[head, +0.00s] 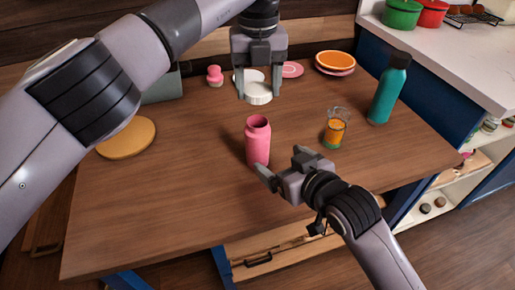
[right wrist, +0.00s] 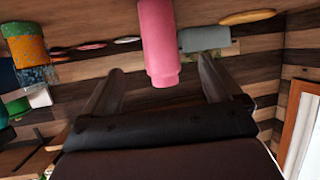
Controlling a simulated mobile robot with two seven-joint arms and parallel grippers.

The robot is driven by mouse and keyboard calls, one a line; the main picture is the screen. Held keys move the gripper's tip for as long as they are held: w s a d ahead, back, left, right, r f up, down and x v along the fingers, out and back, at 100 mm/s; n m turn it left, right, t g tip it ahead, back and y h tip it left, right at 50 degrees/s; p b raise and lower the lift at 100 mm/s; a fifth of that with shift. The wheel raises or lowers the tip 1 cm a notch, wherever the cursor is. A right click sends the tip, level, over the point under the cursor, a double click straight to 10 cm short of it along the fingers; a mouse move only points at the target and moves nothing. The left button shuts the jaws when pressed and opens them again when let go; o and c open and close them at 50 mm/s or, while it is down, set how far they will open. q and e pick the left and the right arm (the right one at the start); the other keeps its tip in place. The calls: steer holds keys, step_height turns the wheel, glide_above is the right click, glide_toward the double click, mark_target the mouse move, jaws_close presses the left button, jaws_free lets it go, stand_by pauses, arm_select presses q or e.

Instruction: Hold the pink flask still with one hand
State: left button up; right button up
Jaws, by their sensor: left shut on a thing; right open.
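The pink flask (head: 257,145) stands upright on the wooden table with its mouth open and no lid on it. My right gripper (head: 281,166) is open, low at the flask's near right side, its fingers pointing toward it. In the right wrist view the pink flask (right wrist: 158,40) shows between the two open fingers, near their tips; I see no finger closed on it. My left gripper (head: 258,88) is shut on a white lid (head: 257,96), held above the table behind the flask.
A yellow round board (head: 127,139) lies left. Orange plate (head: 335,60), pink plate (head: 291,69) and small pink item (head: 215,75) are at the back. The table's front left is clear.

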steer(key=shift+x, duration=6)
steer(key=shift+d, duration=0.1)
steer(key=c, duration=1.5)
arm_select(q)
glide_above(258, 123)
steer(key=shift+f, duration=2.5)
steer(key=shift+f, duration=0.9)
steer(key=shift+f, duration=0.55)
